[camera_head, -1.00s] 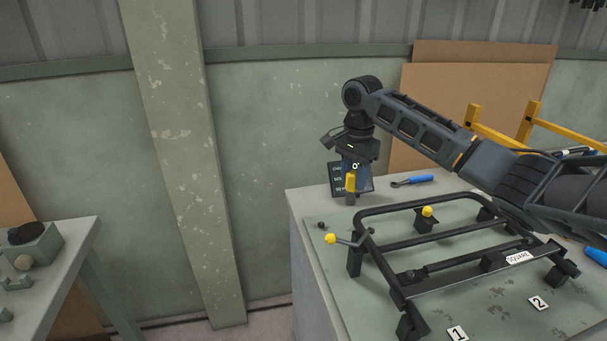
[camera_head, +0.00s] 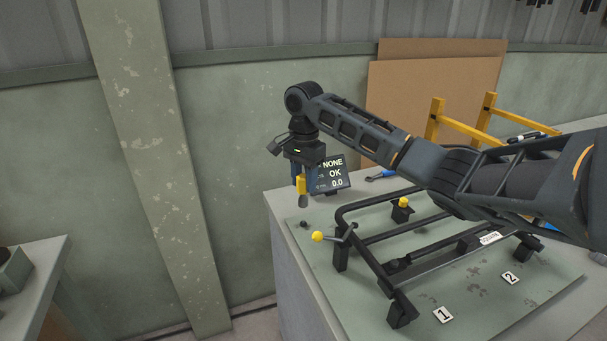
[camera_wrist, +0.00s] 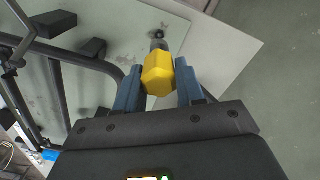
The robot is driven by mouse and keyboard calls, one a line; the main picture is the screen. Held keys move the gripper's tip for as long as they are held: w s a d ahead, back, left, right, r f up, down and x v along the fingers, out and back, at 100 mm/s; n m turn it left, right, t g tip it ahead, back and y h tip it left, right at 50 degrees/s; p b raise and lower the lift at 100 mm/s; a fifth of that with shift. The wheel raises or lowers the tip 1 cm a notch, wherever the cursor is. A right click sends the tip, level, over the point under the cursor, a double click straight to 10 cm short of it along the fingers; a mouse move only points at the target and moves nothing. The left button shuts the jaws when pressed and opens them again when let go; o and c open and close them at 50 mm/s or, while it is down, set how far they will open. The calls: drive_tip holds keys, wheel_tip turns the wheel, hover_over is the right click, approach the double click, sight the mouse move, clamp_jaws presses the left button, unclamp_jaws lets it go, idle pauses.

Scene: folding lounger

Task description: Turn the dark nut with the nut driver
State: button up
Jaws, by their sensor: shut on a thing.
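My gripper (camera_head: 303,178) is shut on the yellow handle of the nut driver (camera_head: 301,184), whose grey socket end points down. In the wrist view the yellow handle (camera_wrist: 158,74) sits between the blue fingers (camera_wrist: 158,88). The dark nut (camera_head: 304,224) lies near the left corner of the green board, below the driver's socket. In the wrist view a small dark round thing, likely the nut (camera_wrist: 158,32), shows just past the socket tip. A gap shows between socket and nut in the head view; the wrist view does not settle contact.
A display (camera_head: 333,174) reading "NONE OK 0.0" stands behind the gripper. A blue-handled tool (camera_head: 381,175) lies behind the frame.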

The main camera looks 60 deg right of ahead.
sight(304, 200)
drive_tip(key=shift+f+b, duration=0.55)
drive_tip(key=shift+f, duration=1.8)
drive_tip(key=shift+f, duration=1.05)
idle(0.4)
idle(0.4)
drive_tip(key=o, duration=1.2)
drive_tip(key=shift+r+b, duration=0.45)
drive_tip(key=shift+r, duration=3.45)
drive_tip(key=c, duration=0.4)
